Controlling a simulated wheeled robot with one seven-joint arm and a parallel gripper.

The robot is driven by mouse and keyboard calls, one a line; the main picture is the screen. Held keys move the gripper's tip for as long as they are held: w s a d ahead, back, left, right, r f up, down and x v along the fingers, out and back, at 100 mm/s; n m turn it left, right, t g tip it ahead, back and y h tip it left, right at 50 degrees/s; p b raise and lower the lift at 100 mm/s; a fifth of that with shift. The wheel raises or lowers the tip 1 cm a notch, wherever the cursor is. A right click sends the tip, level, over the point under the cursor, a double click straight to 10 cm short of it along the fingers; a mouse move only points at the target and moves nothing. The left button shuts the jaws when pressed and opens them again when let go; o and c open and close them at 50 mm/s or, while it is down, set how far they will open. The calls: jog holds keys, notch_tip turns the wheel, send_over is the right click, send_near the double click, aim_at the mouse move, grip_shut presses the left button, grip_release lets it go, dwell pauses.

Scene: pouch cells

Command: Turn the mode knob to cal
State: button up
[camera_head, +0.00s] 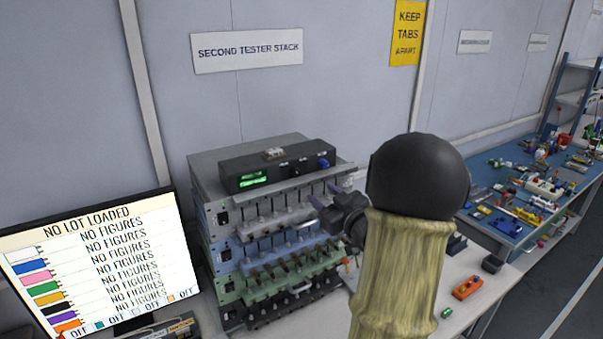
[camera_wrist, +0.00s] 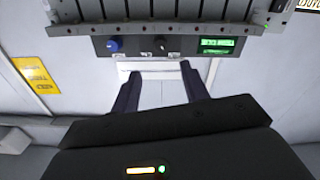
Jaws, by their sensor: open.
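A black tester unit (camera_head: 262,170) with a lit green display (camera_head: 253,180) sits on top of the tester stack. Its front carries a black knob (camera_head: 296,172) and a blue knob (camera_head: 324,163); their labels are too small to read, so I cannot tell which is the mode knob. The wrist view shows the front inverted, with the blue knob (camera_wrist: 114,45) left and the black knob (camera_wrist: 160,44) near the middle. My gripper (camera_head: 322,198) is open and empty in front of the stack. In the wrist view, its fingers (camera_wrist: 160,80) stand apart from the knobs, the black knob lying between their lines.
Rows of channel clips and levers (camera_head: 290,240) project from the stack below the unit. A monitor (camera_head: 100,265) stands at the left. An orange block (camera_head: 467,287) and a small green piece (camera_head: 447,313) lie on the bench at right. A blue bench (camera_head: 500,220) with clutter stands farther right.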

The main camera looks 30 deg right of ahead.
aim_at(298, 174)
jog(key=w+p, duration=0.1)
jog(key=w, duration=0.2)
jog(key=w+p, duration=0.1)
jog(key=w, duration=0.2)
jog(key=w+p, duration=0.2)
jog(key=w, duration=0.2)
jog(key=shift+w+d+r, duration=0.1)
jog(key=shift+d+r, duration=0.05)
jog(key=shift+d, duration=0.15)
jog(key=shift+w, duration=0.65)
grip_shut()
